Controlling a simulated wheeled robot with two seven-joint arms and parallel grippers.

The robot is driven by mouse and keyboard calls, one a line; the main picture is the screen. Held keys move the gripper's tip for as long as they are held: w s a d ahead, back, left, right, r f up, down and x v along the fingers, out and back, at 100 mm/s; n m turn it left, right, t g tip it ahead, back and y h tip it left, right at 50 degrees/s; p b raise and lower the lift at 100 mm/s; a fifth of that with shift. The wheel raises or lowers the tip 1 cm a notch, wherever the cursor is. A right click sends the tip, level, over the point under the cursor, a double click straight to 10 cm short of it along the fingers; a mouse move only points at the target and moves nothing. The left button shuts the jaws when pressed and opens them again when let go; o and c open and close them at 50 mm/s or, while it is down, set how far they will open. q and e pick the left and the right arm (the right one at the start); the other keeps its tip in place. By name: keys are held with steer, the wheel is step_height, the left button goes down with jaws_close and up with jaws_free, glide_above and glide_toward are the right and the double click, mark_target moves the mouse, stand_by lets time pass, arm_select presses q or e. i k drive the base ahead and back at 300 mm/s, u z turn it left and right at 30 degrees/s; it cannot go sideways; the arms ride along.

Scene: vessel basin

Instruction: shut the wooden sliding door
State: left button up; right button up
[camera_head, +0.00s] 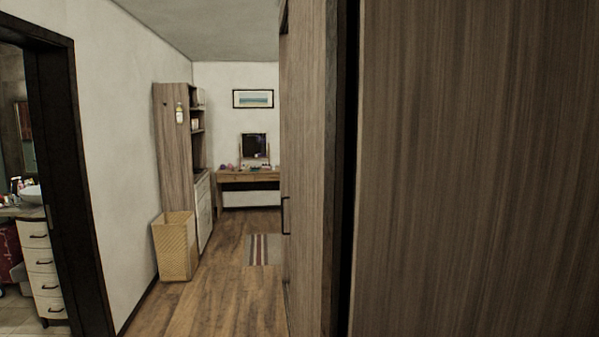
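A wooden sliding door (308,150) shows edge-on at the middle of the head view, with a dark vertical handle (286,216) on its face. A large brown wood panel (475,170) fills the right side of the view, close to me. A dark narrow gap (348,170) runs from top to bottom between the door's edge and this panel. I cannot tell whether the panel is part of the same door. Neither of my grippers is in view.
A wooden floor (215,300) runs clear down the corridor. A wicker basket (175,247) stands by a tall cabinet (173,140) on the left. A striped rug (264,249) lies before a desk (247,178). A dark door frame (75,190) opens at far left.

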mark_target(317, 29)
steer(key=k, duration=0.5)
steer(key=u, duration=1.7)
steer(key=i, duration=0.8)
steer(key=z, duration=2.55)
steer(key=i, duration=0.5)
steer(key=z, duration=0.05)
